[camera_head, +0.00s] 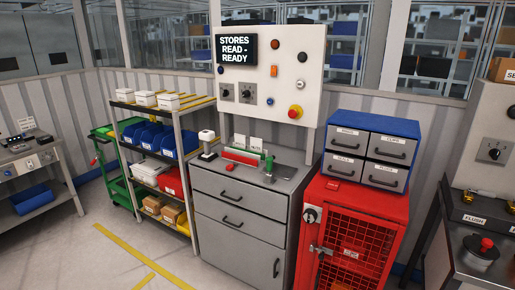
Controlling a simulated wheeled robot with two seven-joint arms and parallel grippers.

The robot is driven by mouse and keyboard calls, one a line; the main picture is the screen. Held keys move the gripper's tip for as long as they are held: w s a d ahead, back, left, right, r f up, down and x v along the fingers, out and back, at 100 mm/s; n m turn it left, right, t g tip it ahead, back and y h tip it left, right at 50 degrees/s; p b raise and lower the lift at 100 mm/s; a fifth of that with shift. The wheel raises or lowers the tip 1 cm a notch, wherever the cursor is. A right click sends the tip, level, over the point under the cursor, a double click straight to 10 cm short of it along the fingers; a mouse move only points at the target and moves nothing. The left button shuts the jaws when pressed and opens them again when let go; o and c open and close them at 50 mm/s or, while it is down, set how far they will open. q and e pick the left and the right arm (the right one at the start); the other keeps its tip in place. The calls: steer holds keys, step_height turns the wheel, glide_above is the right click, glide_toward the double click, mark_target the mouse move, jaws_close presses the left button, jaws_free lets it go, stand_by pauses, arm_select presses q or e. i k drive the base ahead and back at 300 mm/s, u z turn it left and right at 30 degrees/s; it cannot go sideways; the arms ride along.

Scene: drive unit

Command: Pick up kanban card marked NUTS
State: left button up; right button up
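Neither of my grippers is in view.
A display panel (310,72) with knobs and a red button rises behind the cabinet. A shelf rack (184,150) with bins stands left. A red mesh locker (352,240) with a blue drawer unit (372,124) stands right. Floor at front left is clear.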

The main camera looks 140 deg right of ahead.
mark_target(256, 144)
steer(key=z, duration=3.7)
steer(key=i, duration=1.8)
steer(key=z, duration=0.4)
steer(key=i, duration=1.35)
steer(key=z, duration=0.85)
